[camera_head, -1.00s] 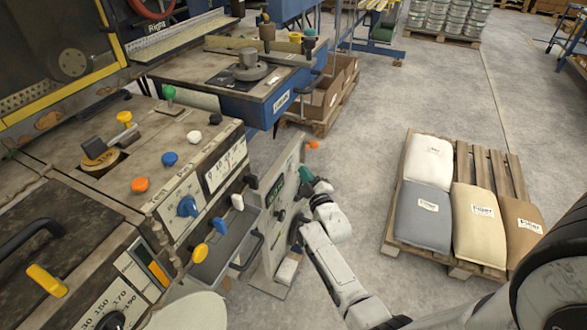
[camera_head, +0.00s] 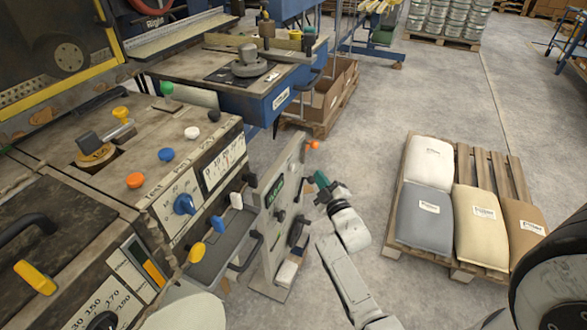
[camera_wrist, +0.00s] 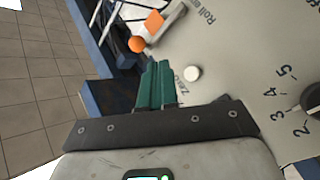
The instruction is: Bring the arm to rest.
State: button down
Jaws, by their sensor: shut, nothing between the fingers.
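My arm reaches up from the bottom of the head view, and my gripper (camera_head: 321,180) is at its end, just right of a grey upright control panel (camera_head: 280,215). In the wrist view the two green fingers of my gripper (camera_wrist: 157,72) lie side by side, shut, with nothing between them. The grey panel face (camera_wrist: 225,60) lies beyond the fingertips, with a white button (camera_wrist: 192,73), an orange knob (camera_wrist: 137,44) and a dark dial at the right edge. The fingers look apart from the panel in the head view.
The machine bench (camera_head: 150,160) with coloured knobs and a blue rotary knob (camera_head: 184,204) fills the left. A pallet (camera_head: 462,268) with several sacks stands on the right. Cardboard boxes (camera_head: 325,98) sit behind the panel.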

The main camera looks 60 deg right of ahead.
dwell(0.8)
jog(key=a+f+m+g+y+p, duration=0.3)
jog(key=a+g+y, duration=0.4)
jog(key=a, duration=1.3)
jog(key=s+a+r+g+y, duration=0.1)
jog(key=s+a+g+y, duration=0.1)
jog(key=s+a, duration=0.5)
jog(key=s+a+r+n+g+y+p, duration=0.1)
jog(key=s+a+r+g+y, duration=0.1)
jog(key=s+a, duration=0.5)
jog(key=shift+s+a+r+g+y+p, duration=0.15)
jog(key=shift+s+a+g+y+p, duration=0.15)
jog(key=shift+s+g+y, duration=0.55)
jog(key=shift+w+g+h, duration=0.25)
